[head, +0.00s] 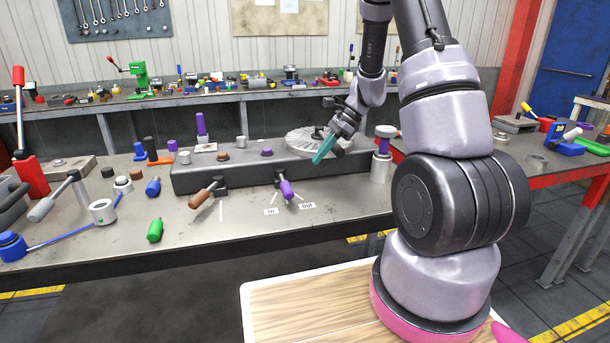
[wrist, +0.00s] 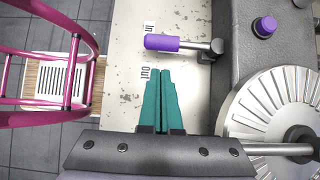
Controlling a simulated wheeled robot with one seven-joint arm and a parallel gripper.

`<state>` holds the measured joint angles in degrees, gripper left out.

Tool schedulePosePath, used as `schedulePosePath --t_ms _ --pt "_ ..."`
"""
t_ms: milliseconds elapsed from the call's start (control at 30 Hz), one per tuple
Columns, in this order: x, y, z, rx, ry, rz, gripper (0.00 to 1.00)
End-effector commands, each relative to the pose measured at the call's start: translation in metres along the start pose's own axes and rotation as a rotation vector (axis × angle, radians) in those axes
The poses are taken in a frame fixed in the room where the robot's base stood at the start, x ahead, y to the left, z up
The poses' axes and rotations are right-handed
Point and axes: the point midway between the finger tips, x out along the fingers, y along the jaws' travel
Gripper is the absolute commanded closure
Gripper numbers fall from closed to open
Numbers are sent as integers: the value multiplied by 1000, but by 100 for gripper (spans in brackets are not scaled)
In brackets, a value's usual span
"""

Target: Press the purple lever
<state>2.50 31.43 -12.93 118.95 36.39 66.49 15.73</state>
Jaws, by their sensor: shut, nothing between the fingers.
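The purple lever (head: 286,190) sticks out from the front of a long grey housing (head: 185,182) on the bench, near paper labels "in" and "out". In the wrist view the purple lever (wrist: 162,42) lies ahead of the fingertips, its metal shaft running right into the housing. My gripper (head: 318,159) has teal fingers and hangs above the bench, up and to the right of the lever. In the wrist view my gripper (wrist: 165,74) is shut and empty, its tips apart from the lever in the picture.
A brown-handled lever (head: 202,195) sits left of the purple one. A slotted grey disc (head: 305,142) stands behind on the housing, with a purple knob (wrist: 265,26) nearby. A purple-topped cylinder (head: 382,153) stands right. A green handle (head: 155,230) lies at the bench front.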

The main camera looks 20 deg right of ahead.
Motion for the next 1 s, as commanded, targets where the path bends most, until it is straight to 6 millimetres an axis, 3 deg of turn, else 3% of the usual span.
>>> schedulePosePath --t_ms 500,700,1000 --pt "83 1 0 0 0 4 100" --pt "96 1 0 0 0 2 100" --pt "97 0 0 0 0 1 100"
